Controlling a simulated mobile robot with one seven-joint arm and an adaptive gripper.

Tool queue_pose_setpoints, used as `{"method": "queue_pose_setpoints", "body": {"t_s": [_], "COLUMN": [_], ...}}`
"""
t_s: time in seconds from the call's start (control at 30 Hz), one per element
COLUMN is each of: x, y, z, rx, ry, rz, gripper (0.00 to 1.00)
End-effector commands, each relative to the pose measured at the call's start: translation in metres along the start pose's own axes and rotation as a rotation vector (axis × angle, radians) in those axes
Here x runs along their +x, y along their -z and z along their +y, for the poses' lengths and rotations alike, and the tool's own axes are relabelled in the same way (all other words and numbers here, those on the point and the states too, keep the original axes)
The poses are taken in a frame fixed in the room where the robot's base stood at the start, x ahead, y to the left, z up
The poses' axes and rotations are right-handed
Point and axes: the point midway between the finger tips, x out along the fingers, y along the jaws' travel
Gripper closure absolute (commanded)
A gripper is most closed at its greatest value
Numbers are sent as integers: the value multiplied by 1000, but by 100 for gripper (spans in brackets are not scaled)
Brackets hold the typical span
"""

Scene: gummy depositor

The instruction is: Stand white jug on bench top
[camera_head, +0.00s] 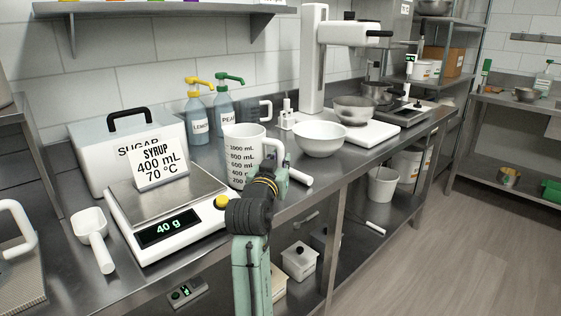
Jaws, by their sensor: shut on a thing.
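The white jug (242,158) is upright, with dark volume marks up to 1000 mL on its side. My gripper (277,166) is shut on the jug's handle side, at the right of the jug. The fingertips are partly hidden by my own wrist and by the handle. The jug's base is low over the bench top; I cannot tell whether it touches.
A white bowl (320,139) is to the right. The bench's front edge is close.

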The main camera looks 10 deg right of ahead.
Motion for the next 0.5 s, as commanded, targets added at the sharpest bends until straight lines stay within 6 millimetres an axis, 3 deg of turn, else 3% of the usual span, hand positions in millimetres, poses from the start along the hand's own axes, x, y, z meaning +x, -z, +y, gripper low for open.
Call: {"method": "queue_pose_setpoints", "body": {"t_s": [0.03,0.4,0.43,0.5], "x": [1,2,2,2], "y": [-10,-17,-18,-18], "z": [0,0,0,0], "rx": [-5,-8,-8,-9], "ry": [-1,-2,-2,-2], "rz": [-17,-27,-28,-28], "gripper": [100,100,85,80]}}
